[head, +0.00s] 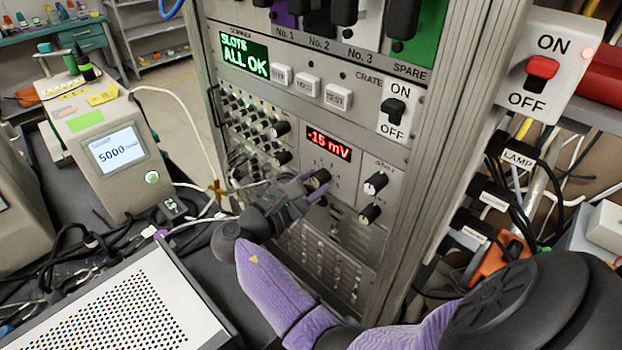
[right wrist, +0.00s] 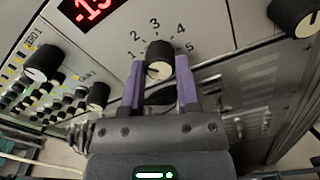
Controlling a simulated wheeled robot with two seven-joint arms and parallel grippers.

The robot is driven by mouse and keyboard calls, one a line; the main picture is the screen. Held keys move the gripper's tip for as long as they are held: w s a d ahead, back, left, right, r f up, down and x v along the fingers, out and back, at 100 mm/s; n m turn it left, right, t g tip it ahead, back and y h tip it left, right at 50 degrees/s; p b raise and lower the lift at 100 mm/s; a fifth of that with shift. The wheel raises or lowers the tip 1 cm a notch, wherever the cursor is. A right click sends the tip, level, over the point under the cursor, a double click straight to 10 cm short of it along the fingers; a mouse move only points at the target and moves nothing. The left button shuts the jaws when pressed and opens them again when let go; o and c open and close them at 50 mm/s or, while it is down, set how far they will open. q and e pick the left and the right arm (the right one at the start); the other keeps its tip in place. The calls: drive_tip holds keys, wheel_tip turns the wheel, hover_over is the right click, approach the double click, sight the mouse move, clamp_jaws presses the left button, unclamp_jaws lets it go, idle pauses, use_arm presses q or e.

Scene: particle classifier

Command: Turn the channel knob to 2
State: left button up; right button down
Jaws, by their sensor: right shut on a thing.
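The channel knob (head: 320,177) is a small black round knob under the red "-15 mV" display (head: 328,142) on the rack panel. In the right wrist view the knob (right wrist: 160,58) has the numbers 1 to 5 printed in an arc around its upper side. My right gripper (head: 312,184) reaches it from the lower left in the head view. In the right wrist view its two purple fingers (right wrist: 160,66) stand on either side of the knob, shut on it. A pale mark shows on the knob's face, but I cannot tell which number it points to. My left gripper is out of view.
Two other knobs (head: 375,183) sit right of the channel knob. Rows of small knobs and cables (head: 255,125) are on its left. A CRATE switch (head: 393,111) is above, and a red ON/OFF switch (head: 541,70) is at right. A perforated box (head: 130,310) stands at front left.

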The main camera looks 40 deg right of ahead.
drive_tip(key=shift+m, duration=1.5)
drive_tip(key=shift+c, duration=1.7)
unclamp_jaws()
drive_tip(key=a, duration=1)
drive_tip(key=shift+s+b, duration=0.35)
drive_tip(key=shift+s, duration=0.1)
drive_tip(key=shift+d, duration=0.1)
